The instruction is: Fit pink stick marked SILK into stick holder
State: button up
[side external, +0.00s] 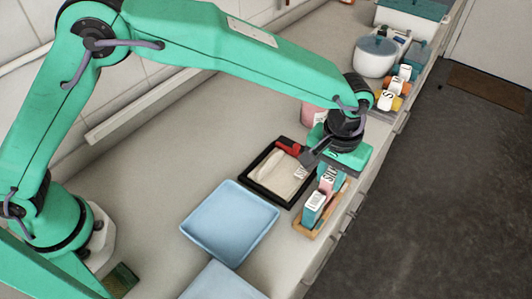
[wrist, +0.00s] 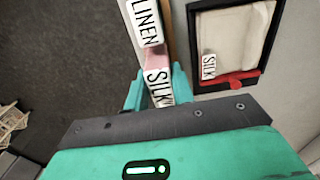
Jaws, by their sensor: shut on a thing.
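The pink stick marked SILK (wrist: 156,60) is between the two teal fingers of my gripper (wrist: 157,92), which is shut on it. In the side view the pink stick (side external: 327,184) stands about upright under my gripper (side external: 333,172), beside the stick marked LINEN (wrist: 143,24). The wooden stick holder (side external: 305,232) lies below them near the counter's front edge, with a white-and-teal stick (side external: 313,208) standing in its near end. My gripper hides the far part of the holder. I cannot tell whether the pink stick's lower end is inside a slot or above it.
A black-rimmed tray (side external: 256,187) with cream contents, a small SILK label (wrist: 208,66) and a red piece (side external: 288,146) lies just left of the holder. A blue tray (side external: 230,222) is nearer. A white pot (side external: 375,58) and several labelled blocks (side external: 388,100) stand farther back.

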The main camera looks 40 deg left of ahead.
jog(key=shift+f, duration=1.05)
jog(key=shift+f, duration=0.15)
jog(key=o, duration=1)
notch_tip(320, 180, up, 12)
jog(key=shift+r, duration=0.15)
